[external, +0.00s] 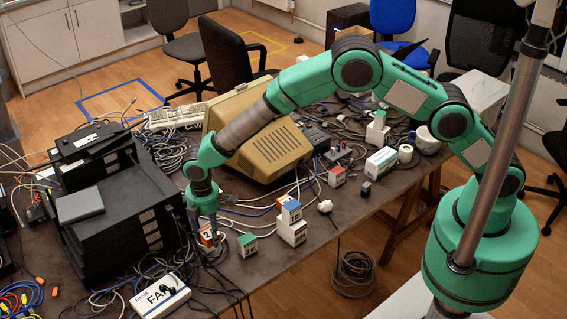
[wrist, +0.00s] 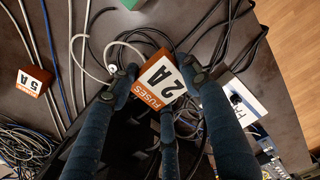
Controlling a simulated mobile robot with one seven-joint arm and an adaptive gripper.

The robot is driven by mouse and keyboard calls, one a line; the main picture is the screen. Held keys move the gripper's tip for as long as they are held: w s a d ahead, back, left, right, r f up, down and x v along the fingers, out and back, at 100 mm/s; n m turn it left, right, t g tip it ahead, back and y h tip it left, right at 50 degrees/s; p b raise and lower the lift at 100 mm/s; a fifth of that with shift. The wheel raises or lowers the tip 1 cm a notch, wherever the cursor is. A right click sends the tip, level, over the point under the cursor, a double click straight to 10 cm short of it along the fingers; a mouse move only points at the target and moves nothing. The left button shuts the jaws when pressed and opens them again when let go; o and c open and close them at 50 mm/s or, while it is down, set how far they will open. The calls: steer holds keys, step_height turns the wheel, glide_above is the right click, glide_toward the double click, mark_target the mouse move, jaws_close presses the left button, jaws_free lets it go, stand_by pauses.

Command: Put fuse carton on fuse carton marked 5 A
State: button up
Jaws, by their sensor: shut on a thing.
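An orange and white fuse carton marked 2 A (wrist: 160,84) is between the fingers of my gripper (wrist: 156,90) in the wrist view. My gripper is shut on it. In the external view my gripper (external: 207,222) points down over the table, with the carton (external: 206,238) at its fingertips. I cannot tell whether the carton touches the table. The fuse carton marked 5 A (wrist: 33,81), orange-brown with a white label, lies apart at the left of the wrist view. I cannot pick it out surely in the external view.
A green carton (external: 247,244) stands just right of my gripper. A black equipment stack (external: 118,205) is close on the left. A FAN box (external: 160,296) lies in front. Cables cross the table (external: 262,276).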

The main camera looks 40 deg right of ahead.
steer(key=w+d+m+p, duration=0.3)
steer(key=w+d+m, duration=0.2)
steer(key=d+m, duration=0.3)
steer(key=w+d+m+p, duration=0.3)
steer(key=w+d+m, duration=0.3)
steer(key=d, duration=1)
steer(key=shift+w+d+f+m, duration=0.15)
steer(key=shift+d+f+m, duration=0.25)
steer(key=shift+m, duration=1.4)
steer(key=shift+w+a, duration=0.1)
steer(key=w+a, duration=0.2)
steer(key=w, duration=0.2)
steer(key=w+a+f, duration=0.1)
steer(key=w+a, duration=0.2)
steer(key=w, duration=0.2)
steer(key=w+a, duration=0.2)
steer(key=w, duration=0.3)
steer(key=shift+a+f, duration=0.2)
steer(key=shift+f, duration=1.75)
steer(key=shift+f, duration=0.1)
